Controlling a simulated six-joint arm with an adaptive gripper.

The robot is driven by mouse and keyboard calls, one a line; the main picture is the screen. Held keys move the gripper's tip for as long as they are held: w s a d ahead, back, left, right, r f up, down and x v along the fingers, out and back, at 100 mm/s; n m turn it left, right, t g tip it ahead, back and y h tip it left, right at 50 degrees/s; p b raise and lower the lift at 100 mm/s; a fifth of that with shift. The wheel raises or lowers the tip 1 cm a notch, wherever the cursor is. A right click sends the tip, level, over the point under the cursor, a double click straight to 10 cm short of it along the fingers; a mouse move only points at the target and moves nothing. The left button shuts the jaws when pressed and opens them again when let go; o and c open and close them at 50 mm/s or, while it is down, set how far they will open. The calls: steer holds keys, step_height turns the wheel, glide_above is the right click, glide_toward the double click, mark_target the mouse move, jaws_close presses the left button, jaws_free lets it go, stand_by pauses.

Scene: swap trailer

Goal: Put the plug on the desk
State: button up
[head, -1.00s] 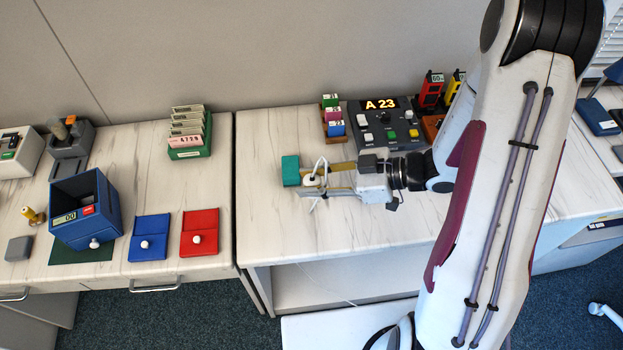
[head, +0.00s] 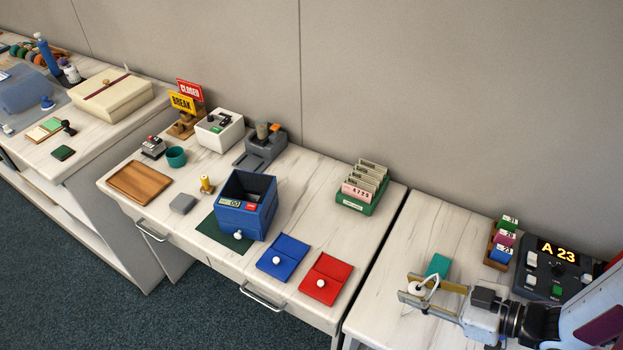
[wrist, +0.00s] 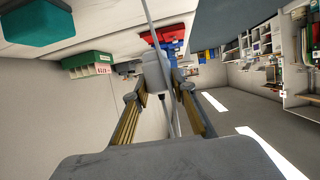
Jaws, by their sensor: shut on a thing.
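The plug (head: 423,289) is a white piece with a white cord. My gripper (head: 404,286) is shut on it, pointing left above the near part of the right-hand desk (head: 385,318). In the wrist view the plug (wrist: 155,76) sits between the two brass-lined fingers. Its cord (wrist: 151,22) runs up past the fingers and out of the picture. I cannot tell how high the plug is above the desk.
A teal block (head: 438,266) lies just behind my fingers. A card rack (head: 497,252) and a dark "A 23" console (head: 552,266) stand further right. On the left desk (head: 305,210) are red (head: 326,280) and blue (head: 282,257) flat pieces and a blue box (head: 245,203).

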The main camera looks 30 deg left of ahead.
steer(key=shift+n+g, duration=0.7)
steer(key=shift+g, duration=0.2)
steer(key=w+a+f, duration=0.1)
steer(key=w+a, duration=0.1)
steer(key=a, duration=0.3)
steer(key=w+a+f, duration=0.1)
steer(key=w+a, duration=0.1)
steer(key=a, duration=0.4)
steer(key=w+a+f, duration=0.1)
steer(key=w+a, duration=0.1)
steer(key=a, duration=0.3)
steer(key=shift+a+f, duration=0.25)
steer(key=shift+a, duration=0.1)
steer(key=w+a+r+m+t, duration=0.15)
steer(key=w+a, duration=0.35)
steer(key=a, duration=0.6)
steer(key=w+a+r+m+t, duration=0.1)
steer(key=w+a+m+t, duration=0.3)
steer(key=a, duration=0.6)
steer(key=w+r+m+t+h, duration=0.1)
steer(key=w+r+t+h, duration=0.1)
steer(key=w, duration=0.6)
steer(key=shift+r, duration=0.15)
steer(key=shift+f, duration=3.1)
steer(key=shift+f, duration=0.1)
